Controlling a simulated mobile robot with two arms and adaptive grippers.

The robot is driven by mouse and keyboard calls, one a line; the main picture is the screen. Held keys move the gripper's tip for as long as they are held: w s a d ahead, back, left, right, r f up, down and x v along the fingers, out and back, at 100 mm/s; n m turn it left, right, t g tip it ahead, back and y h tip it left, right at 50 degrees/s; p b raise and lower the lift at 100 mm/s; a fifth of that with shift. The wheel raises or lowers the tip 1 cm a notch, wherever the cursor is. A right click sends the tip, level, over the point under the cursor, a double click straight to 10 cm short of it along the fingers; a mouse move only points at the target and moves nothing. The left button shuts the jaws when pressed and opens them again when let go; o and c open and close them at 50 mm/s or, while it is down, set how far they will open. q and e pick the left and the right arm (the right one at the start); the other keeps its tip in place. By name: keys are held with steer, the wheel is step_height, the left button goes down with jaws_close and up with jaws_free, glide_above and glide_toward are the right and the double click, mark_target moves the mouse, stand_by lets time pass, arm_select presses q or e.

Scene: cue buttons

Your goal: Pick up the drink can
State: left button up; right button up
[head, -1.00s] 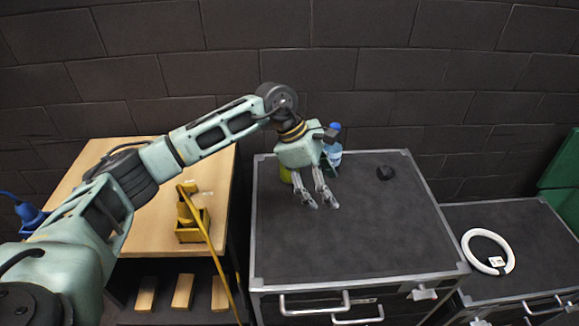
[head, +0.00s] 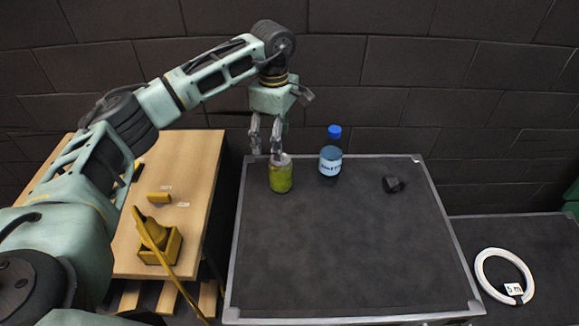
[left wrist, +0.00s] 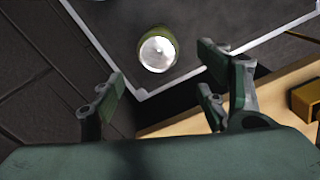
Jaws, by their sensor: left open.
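The drink can (head: 281,178) is yellow-green with a silver top and stands upright near the back left corner of the dark-topped cabinet. My left gripper (head: 266,156) is open and points down, just above and slightly left of the can in the head view. In the left wrist view the can (left wrist: 157,49) shows from above, ahead of the space between the open fingers (left wrist: 160,88). Nothing is between the fingers. My right gripper is in neither view.
A blue-capped bottle (head: 330,158) stands right of the can on the dark cabinet top (head: 340,255). A small black object (head: 392,184) lies farther right. A wooden table (head: 200,170) with yellow items is at left. A white ring (head: 481,275) lies on a lower cabinet at right.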

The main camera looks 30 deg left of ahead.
mark_target(280, 175)
arm_select(q)
step_height(280, 175, down, 3)
steer(key=shift+r+b, duration=0.15)
steer(key=shift+b, duration=0.85)
step_height(280, 175, down, 4)
steer(key=b, duration=0.3)
steer(key=shift+r+b, duration=0.2)
steer(key=shift+b, duration=0.2)
steer(key=shift+f, duration=0.85)
steer(key=shift+f+p, duration=0.35)
steer(key=shift+f, duration=0.05)
steer(key=f, duration=0.1)
steer(key=f+p, duration=0.1)
steer(key=f, duration=0.1)
steer(key=f+p, duration=0.1)
steer(key=shift+w+d+f, duration=0.2)
steer(key=shift+d+f, duration=0.05)
steer(key=shift+d, duration=0.1)
steer(key=shift+f, duration=0.5)
steer(key=c, duration=0.8)
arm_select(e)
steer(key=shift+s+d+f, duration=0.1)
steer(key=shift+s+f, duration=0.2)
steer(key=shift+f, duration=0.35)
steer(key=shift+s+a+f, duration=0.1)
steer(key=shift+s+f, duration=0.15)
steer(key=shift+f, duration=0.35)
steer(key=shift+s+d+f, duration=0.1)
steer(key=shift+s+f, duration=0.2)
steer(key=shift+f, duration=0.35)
